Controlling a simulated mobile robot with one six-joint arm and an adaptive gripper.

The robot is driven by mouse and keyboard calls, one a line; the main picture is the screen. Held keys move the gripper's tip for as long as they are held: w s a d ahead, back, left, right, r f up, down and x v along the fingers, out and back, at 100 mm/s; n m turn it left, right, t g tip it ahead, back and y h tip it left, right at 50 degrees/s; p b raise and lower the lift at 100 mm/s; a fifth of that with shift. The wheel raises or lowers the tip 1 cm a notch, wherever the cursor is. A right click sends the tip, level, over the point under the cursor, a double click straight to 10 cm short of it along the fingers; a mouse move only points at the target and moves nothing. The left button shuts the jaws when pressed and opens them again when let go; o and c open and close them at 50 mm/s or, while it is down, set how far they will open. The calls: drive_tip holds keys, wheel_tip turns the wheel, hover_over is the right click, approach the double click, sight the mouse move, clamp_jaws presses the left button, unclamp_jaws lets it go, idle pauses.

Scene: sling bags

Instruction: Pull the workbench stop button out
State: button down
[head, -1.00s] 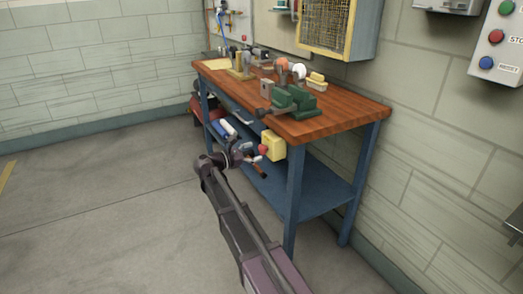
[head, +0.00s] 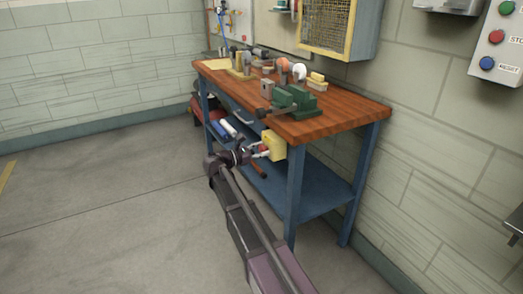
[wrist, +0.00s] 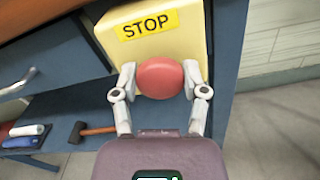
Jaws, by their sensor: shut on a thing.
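The stop button is a round red knob (wrist: 160,78) on a yellow box (wrist: 187,50) with a black STOP label. The box also shows in the head view (head: 274,144), fixed at the front edge of the workbench near its right front leg. My gripper (wrist: 159,80) has one finger on each side of the red knob and is shut on it. In the head view my gripper (head: 262,151) reaches the box from the left and partly hides the knob.
The workbench (head: 330,122) has a wooden top with a green vise (head: 292,100) above the box. A hammer (wrist: 95,130) and rolls (wrist: 24,135) lie on the lower shelf. The floor (head: 100,230) left of the bench is clear.

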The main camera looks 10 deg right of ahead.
drive_tip(key=shift+v, duration=0.85)
drive_tip(key=shift+c, duration=0.5)
unclamp_jaws()
drive_tip(key=shift+a, duration=0.1)
drive_tip(key=v, duration=1.2)
drive_tip(key=shift+s, duration=0.1)
